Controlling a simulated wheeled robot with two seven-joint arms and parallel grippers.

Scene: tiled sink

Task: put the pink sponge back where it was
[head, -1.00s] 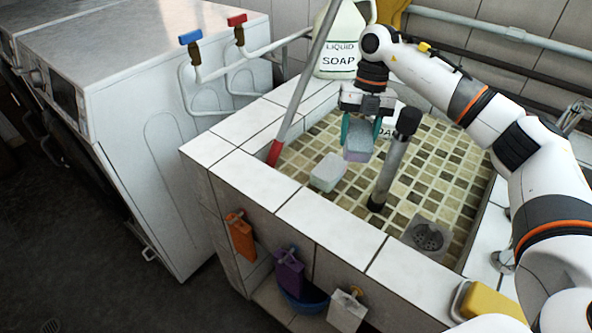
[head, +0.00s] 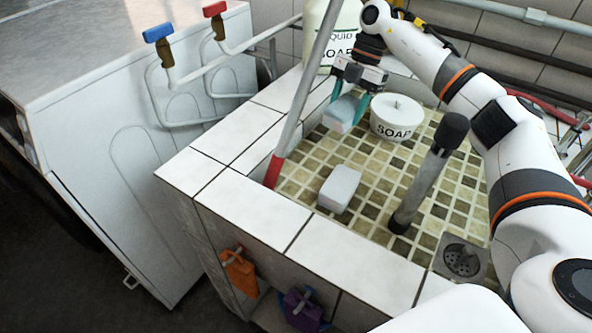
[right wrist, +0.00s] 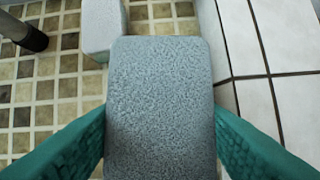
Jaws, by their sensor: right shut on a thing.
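My right gripper (head: 349,104) has its teal fingers shut on a sponge (head: 341,113), held above the back left part of the tiled basin. Its top is grey; its lower side, pinkish-purple a second ago, is hard to make out now. In the right wrist view the held sponge (right wrist: 160,110) fills the middle between both fingers (right wrist: 160,140). A second grey-topped sponge (head: 339,189) lies on the basin floor (head: 300,182), nearer the front and apart from the held one. It also shows at the top of the wrist view (right wrist: 101,25). My left gripper is not in view.
A white SOAP tub (head: 396,120) stands right of the held sponge. A large soap bottle (head: 327,50) is behind. A grey pole with a red end (head: 292,120) crosses the left rim. An upright dark-topped pipe (head: 427,178) and drain (head: 461,260) are at right.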

